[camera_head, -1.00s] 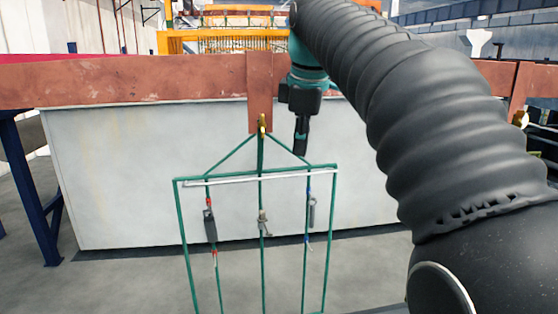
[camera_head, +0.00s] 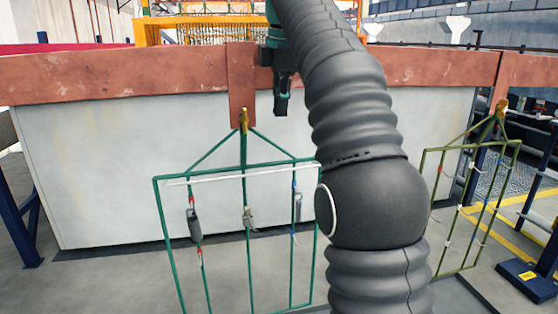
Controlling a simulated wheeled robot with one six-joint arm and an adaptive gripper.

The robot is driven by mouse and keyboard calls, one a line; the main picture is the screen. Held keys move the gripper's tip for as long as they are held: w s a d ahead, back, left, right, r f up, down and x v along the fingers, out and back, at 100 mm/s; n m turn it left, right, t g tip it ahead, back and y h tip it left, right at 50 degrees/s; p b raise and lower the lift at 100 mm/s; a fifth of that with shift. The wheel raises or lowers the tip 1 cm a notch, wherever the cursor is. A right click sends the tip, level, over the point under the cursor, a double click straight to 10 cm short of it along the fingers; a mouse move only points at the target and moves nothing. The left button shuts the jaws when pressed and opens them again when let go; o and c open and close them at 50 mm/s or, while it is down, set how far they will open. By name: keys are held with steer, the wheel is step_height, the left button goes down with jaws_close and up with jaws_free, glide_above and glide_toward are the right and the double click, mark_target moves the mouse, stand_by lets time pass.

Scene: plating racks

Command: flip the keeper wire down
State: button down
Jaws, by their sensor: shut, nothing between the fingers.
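A green plating rack (camera_head: 160,223) hangs by a brass-coloured hook (camera_head: 244,120) from a copper-coloured bar (camera_head: 120,78). A pale wire (camera_head: 217,176) runs across the rack just under its top rail; it looks like the keeper wire. Several small parts hang on the rack's uprights, among them a grey one (camera_head: 194,226) at left and a metal one (camera_head: 249,218) in the middle.
A second green rack (camera_head: 428,205) hangs at the right from its own hook (camera_head: 501,107). A blue stand foot (camera_head: 527,281) is at the lower right. The white tank wall (camera_head: 100,170) stands behind the rack. The floor at left is clear.

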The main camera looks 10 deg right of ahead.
steer(key=b+x, duration=0.1)
steer(key=x, duration=1.3)
steer(key=shift+d, duration=0.1)
